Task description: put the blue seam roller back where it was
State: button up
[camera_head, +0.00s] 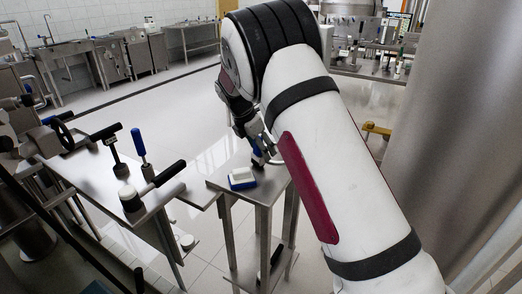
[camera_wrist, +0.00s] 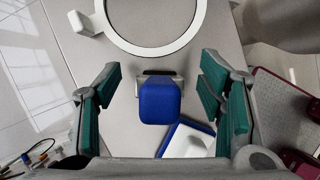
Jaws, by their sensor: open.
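The blue seam roller (camera_wrist: 160,103) appears to be the blue block-ended thing in the wrist view, seen end-on with a metal part at its far side. It lies between the two green-padded fingers of my gripper (camera_wrist: 162,100), with a gap on each side. My gripper is open. In the head view my gripper (camera_head: 256,150) is over the small steel table (camera_head: 262,187), and a bit of blue (camera_head: 257,162) shows below it. How the roller rests is hard to tell.
A blue and white block (camera_wrist: 190,143) lies close by on the table; it also shows in the head view (camera_head: 242,179). A white ring (camera_wrist: 151,52) and a small white block (camera_wrist: 85,23) lie farther off. The left bench (camera_head: 90,170) holds several tools, one blue-handled (camera_head: 139,143).

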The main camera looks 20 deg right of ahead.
jog(key=v, duration=1.1)
jog(key=s+d+r+m+y, duration=0.25)
jog(key=s+r+m, duration=0.4)
jog(key=s, duration=0.45)
jog(key=s+d+r+m+t+y, duration=0.15)
jog(key=s+m, duration=0.35)
jog(key=s, duration=0.6)
jog(key=s+d+r+m+g, duration=0.15)
jog(key=s+m, duration=0.35)
jog(key=s, duration=0.5)
jog(key=s+a+f+m, duration=0.1)
jog(key=s+f+m, duration=0.1)
jog(key=s, duration=0.4)
jog(key=s+a+f+m+t, duration=0.1)
jog(key=s+f+m, duration=0.2)
jog(key=s, duration=0.3)
jog(key=shift+s+m+t, duration=0.25)
jog(key=shift+m+t, duration=0.05)
jog(key=shift+m, duration=0.35)
